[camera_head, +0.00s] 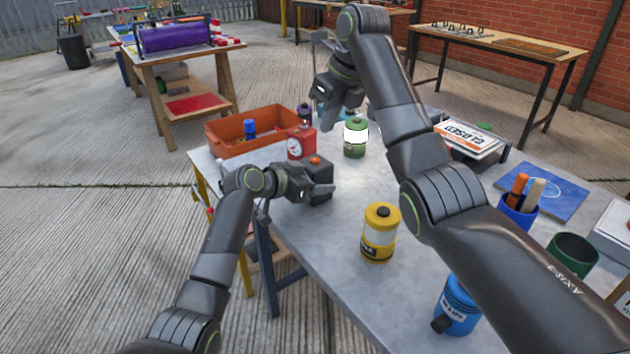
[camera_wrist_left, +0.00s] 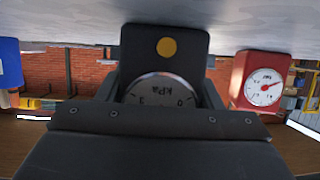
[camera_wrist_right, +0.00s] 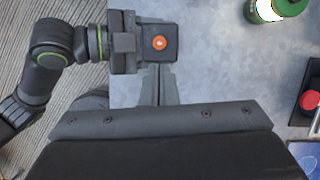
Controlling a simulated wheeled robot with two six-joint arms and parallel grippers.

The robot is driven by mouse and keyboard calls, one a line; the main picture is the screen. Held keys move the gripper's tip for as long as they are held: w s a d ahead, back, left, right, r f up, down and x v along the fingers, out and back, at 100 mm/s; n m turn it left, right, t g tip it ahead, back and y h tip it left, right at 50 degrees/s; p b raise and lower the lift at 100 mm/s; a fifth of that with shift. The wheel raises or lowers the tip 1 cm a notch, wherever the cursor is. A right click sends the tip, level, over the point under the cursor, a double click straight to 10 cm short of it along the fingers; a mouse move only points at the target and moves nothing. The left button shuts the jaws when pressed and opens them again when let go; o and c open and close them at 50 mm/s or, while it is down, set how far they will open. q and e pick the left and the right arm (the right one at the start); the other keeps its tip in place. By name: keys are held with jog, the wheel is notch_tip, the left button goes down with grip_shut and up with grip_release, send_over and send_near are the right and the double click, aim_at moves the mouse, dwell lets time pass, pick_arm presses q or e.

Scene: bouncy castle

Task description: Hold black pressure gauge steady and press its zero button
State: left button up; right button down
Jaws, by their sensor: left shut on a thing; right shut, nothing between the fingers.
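The black pressure gauge (camera_head: 318,170) stands on the grey table near its left edge, an orange button (camera_head: 315,160) on its top. My left gripper (camera_head: 316,192) is shut on its body from the left. In the left wrist view the gauge (camera_wrist_left: 165,50) shows upside down between the fingers, its kPa dial partly hidden by my gripper and a yellow disc on its face. My right gripper (camera_head: 326,112) is shut and empty, raised above the table behind the gauge. In the right wrist view its fingertips (camera_wrist_right: 158,75) appear just below the orange button (camera_wrist_right: 160,42); contact cannot be told.
A red gauge (camera_head: 301,142) stands just behind the black one, beside an orange bin (camera_head: 250,128). A green canister (camera_head: 355,138) stands to the right.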

aim_at(317, 165)
jog(key=shift+w+a+f+n+t, duration=0.35)
jog(key=shift+f+n+t, duration=0.25)
jog(key=shift+f+t, duration=0.55)
jog(key=shift+w+a+f+n+t, duration=0.25)
jog(key=shift+a+f+n+t, duration=0.3)
jog(key=shift+f+t, duration=0.55)
jog(key=shift+w+a+f+n+t, duration=0.35)
jog(key=shift+f+n+t, duration=0.35)
jog(key=shift+f, duration=0.75)
jog(key=shift+f, duration=0.15)
